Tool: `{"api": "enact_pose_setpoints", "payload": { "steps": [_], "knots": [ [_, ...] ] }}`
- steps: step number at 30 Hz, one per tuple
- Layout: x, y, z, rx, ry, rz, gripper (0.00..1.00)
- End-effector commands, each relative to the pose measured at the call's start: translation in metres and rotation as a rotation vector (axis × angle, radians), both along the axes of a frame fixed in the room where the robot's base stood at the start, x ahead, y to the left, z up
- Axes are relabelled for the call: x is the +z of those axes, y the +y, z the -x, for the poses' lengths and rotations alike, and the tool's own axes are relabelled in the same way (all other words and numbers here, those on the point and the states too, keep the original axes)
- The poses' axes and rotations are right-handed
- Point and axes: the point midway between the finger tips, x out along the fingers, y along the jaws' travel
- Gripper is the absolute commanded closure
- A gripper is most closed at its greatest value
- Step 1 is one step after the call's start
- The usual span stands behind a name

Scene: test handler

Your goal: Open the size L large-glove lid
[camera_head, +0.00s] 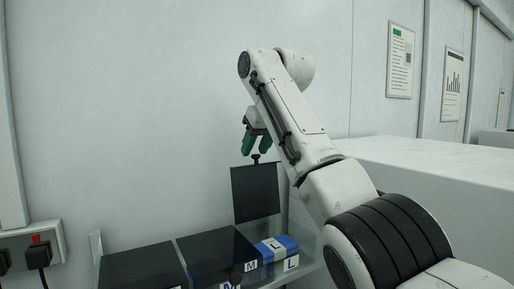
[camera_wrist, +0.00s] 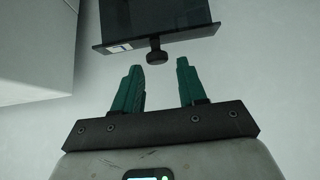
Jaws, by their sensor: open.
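The dark size L lid (camera_head: 255,194) stands raised, nearly upright, behind its open compartment in the head view. Its black knob (camera_head: 256,158) is at the top edge. A blue and white box (camera_head: 273,248) shows in the open compartment, whose front carries an L label (camera_head: 291,264). My gripper (camera_head: 257,150), with green fingers, is open just above the knob. In the wrist view, the lid (camera_wrist: 160,14) and its knob (camera_wrist: 156,53) are just beyond the tips of my open gripper (camera_wrist: 160,64). The knob is not between the fingers.
The dark lid of the M compartment (camera_head: 215,254) lies flat to the left, and another dark lid (camera_head: 143,268) lies flat farther left. A wall is close behind. A white counter (camera_head: 430,165) is at the right. A socket with plugs (camera_head: 32,250) is at the lower left.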

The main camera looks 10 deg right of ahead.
Motion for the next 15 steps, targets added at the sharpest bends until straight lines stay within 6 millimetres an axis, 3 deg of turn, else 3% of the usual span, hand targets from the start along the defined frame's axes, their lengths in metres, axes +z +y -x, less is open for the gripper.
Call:
{"api": "enact_pose_setpoints", "payload": {
  "steps": [10, 15],
  "knots": [
    [-0.003, -0.001, 0.001, 0.000, 0.007, 0.001, 0.50],
    [0.009, -0.004, 0.010, 0.000, 0.004, 0.000, 0.50]
  ]
}}
